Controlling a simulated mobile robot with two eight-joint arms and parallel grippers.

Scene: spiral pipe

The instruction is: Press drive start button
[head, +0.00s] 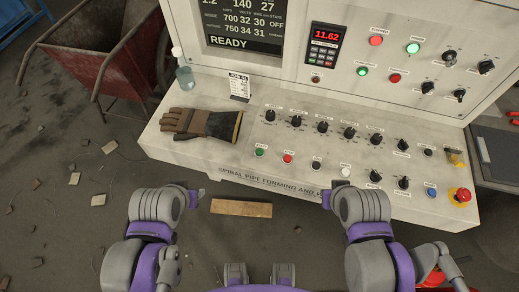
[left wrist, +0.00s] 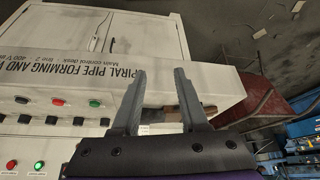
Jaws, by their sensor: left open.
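A green button (head: 260,152) sits at the left of the front row on the desk's sloped panel, with a red button (head: 288,159) to its right. Their labels are too small to read, so I cannot confirm which is drive start. The green button (left wrist: 95,103) also shows, upside down, in the left wrist view, left of the fingers. My left gripper (head: 201,194) is in front of the desk's front edge, apart from the buttons. Its fingers (left wrist: 161,75) are spread and empty. My right gripper (head: 328,196) is near the desk's front edge; its fingers are unclear.
Work gloves (head: 203,124) lie on the desk left of the green button. Several black knobs (head: 323,126) stand behind and right of it. A red emergency stop (head: 462,195) is at the right. A wooden block (head: 241,208) lies on the floor. A red cart (head: 115,55) stands left.

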